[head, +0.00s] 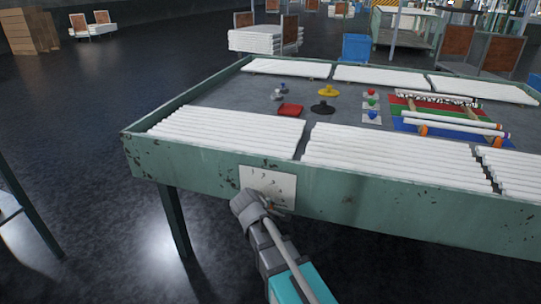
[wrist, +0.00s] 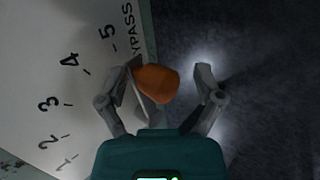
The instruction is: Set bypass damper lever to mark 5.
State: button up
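The white scale plate (head: 285,187) is fixed to the green side of the table and carries marks 1 to 5. In the wrist view the plate (wrist: 50,65) shows the marks and the word BYPASS beside mark 5. The lever's orange knob (wrist: 157,83) sits near the plate's edge, below mark 5 in the picture. My gripper (wrist: 170,80) is open around the knob. The left finger is close to it or touching; a gap shows on the right. The lever's arm is mostly hidden, so its exact reading cannot be told. In the head view my gripper (head: 262,202) covers the plate's lower left.
The table's green rim (head: 400,195) runs left and right of the plate. White tubes (head: 225,130) lie on the table top above. Dark open floor (head: 70,130) lies to the left, and a table leg (head: 174,220) stands left of my arm.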

jog(key=shift+r, duration=0.1)
jog(key=s+d+f+m+g+y, duration=0.2)
jog(key=s+d+f+m+g, duration=0.15)
jog(key=s+d+m, duration=0.45)
jog(key=s+d+f+m+g+y, duration=0.2)
jog(key=s+d+m+g, duration=0.25)
jog(key=s+d, duration=0.4)
notch_tip(320, 180, up, 31)
jog(key=w+d+p, duration=0.1)
jog(key=p, duration=2.9)
jog(key=shift+w+m+p, duration=0.2)
jog(key=shift+m+p, duration=0.15)
jog(key=shift+p, duration=0.05)
